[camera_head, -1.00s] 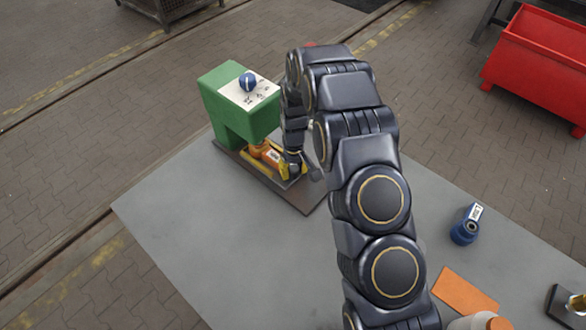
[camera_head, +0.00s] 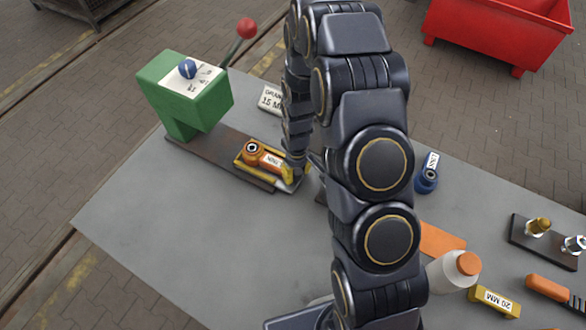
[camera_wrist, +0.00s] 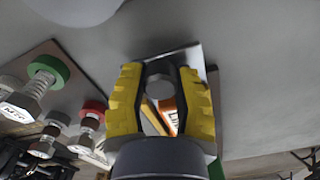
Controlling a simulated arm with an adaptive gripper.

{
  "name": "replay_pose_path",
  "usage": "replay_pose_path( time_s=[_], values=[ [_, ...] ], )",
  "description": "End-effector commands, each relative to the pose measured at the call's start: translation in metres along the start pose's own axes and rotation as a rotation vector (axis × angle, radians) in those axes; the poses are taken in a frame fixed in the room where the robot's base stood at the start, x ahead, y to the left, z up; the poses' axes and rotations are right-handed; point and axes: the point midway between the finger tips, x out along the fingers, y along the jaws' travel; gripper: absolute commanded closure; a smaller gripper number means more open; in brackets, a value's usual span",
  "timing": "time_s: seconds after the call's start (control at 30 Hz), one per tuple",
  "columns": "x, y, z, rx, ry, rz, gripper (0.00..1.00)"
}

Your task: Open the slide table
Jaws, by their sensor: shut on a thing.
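The green machine (camera_head: 186,100) stands at the left of the table on a dark base rail (camera_head: 215,155). Its yellow slide table (camera_head: 262,179) sits on the rail, clear of the green head and near the rail's right end. An orange labelled part (camera_head: 266,157) rests on it. My gripper (camera_head: 290,173) is at the slide's right end, its fingertips partly hidden by my arm. In the wrist view, the yellow fingers (camera_wrist: 160,80) are shut around a grey round handle (camera_wrist: 158,88), with the orange part (camera_wrist: 168,113) showing between them.
A red-knobbed lever (camera_head: 246,29) rises behind the machine. A blue part (camera_head: 427,178), an orange sheet (camera_head: 440,240), a bottle (camera_head: 452,272) and a yellow block (camera_head: 494,300) lie right of my arm. A bolt stand (camera_head: 540,240) is farther right. The grey table's front left is clear.

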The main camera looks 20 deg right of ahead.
Motion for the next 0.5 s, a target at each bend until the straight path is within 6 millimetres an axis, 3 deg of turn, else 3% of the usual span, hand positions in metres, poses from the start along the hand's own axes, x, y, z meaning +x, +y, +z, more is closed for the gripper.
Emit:
replay_pose_path(
  time_s=[0.03, 0.07, 0.1, 0.13, 0.5],
  values=[
    [-0.0007, 0.0004, -0.0012, -0.001, 0.003, 0.002, 1.0],
    [-0.0007, 0.0003, -0.0012, -0.001, 0.003, 0.001, 0.62],
    [-0.0007, 0.0002, -0.0012, -0.001, 0.003, 0.001, 0.45],
    [-0.0006, 0.0002, -0.0011, -0.001, 0.003, 0.001, 0.4],
    [-0.0033, -0.0002, -0.0011, 0.0, 0.002, 0.001, 0.4]
  ],
)
